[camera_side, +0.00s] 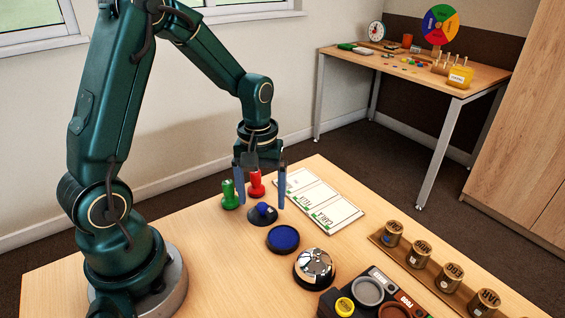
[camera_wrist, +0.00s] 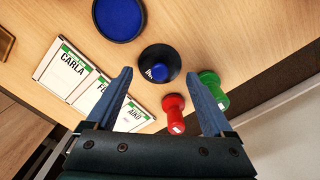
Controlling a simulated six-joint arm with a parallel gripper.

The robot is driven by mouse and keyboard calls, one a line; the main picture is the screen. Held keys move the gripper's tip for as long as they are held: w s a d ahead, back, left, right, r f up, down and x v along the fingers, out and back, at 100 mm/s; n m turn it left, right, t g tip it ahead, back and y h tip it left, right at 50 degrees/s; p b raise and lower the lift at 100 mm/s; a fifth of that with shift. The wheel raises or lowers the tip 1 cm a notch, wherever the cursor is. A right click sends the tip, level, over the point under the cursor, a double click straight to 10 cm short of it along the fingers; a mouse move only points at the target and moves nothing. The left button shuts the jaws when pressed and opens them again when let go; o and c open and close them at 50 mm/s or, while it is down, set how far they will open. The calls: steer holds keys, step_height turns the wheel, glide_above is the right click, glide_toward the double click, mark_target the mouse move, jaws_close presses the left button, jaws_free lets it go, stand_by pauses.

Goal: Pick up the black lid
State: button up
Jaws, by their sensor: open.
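The black lid (camera_side: 254,220) is a small, round, dark piece with a blue part on top, lying on the wooden table. In the wrist view the black lid (camera_wrist: 172,52) is just beyond my fingertips, roughly centred between them. My gripper (camera_side: 260,190) is open and empty, pointing down, with its two blue fingers apart above the lid. The fingers also frame the view in the wrist view (camera_wrist: 159,75). From these frames I cannot tell how far the tips are above the lid.
A red stamp (camera_side: 256,186) and a green stamp (camera_side: 230,196) stand close behind the lid. A round blue pad (camera_side: 283,239) lies in front of it, with a silver bell (camera_side: 314,266) beyond. Name cards (camera_side: 320,201) lie to the right. A rack of labelled pots (camera_side: 420,254) stands farther right.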

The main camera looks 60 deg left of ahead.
mark_target(262, 210)
steer(key=shift+f, duration=1.25)
jaws_close()
